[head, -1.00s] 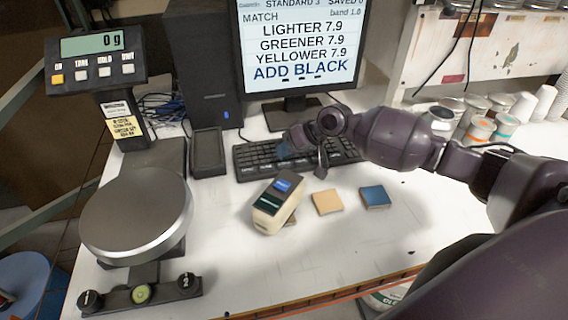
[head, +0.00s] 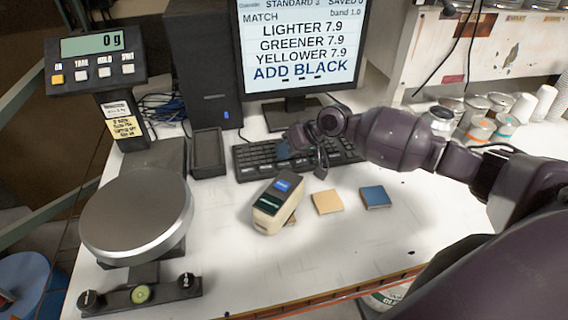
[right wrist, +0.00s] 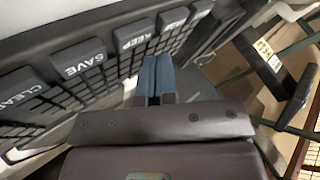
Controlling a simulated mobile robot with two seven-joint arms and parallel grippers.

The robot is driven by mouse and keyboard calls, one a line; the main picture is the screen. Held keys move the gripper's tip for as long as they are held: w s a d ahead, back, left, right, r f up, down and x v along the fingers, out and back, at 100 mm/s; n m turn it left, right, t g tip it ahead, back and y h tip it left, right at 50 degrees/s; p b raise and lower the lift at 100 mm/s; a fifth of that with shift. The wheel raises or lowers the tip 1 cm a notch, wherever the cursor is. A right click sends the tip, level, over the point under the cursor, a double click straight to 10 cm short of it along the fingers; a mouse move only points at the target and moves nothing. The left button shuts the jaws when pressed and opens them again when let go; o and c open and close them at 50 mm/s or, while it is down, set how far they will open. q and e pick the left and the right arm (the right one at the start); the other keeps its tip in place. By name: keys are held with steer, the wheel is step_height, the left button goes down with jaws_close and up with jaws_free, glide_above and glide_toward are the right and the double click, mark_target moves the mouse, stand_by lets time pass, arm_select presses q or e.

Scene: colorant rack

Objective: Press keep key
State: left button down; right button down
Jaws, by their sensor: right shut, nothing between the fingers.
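My right gripper (right wrist: 155,62) is shut and empty. Its blue-grey fingertips lie just right of and below the KEEP key in the right wrist view; I cannot tell whether they touch any key. In the head view, the right gripper (head: 284,151) is over the left half of the keyboard (head: 247,166), partly covering it. My left gripper is not in view.
The monitor (head: 301,48) behind the keyboard reads "ADD BLACK". A handheld meter (head: 273,207), a tan tile (head: 327,202) and a blue tile (head: 375,197) lie in front. A scale (head: 137,215) stands at left. The table's front right is clear.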

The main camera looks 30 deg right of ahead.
steer(key=shift+f, duration=0.1)
stand_by(0.5)
steer(key=shift+f, duration=0.3)
steer(key=shift+f, duration=0.35)
stand_by(0.7)
steer(key=shift+r, duration=0.15)
steer(key=shift+r+p, duration=0.55)
steer(key=shift+p, duration=0.1)
steer(key=shift+r, duration=0.1)
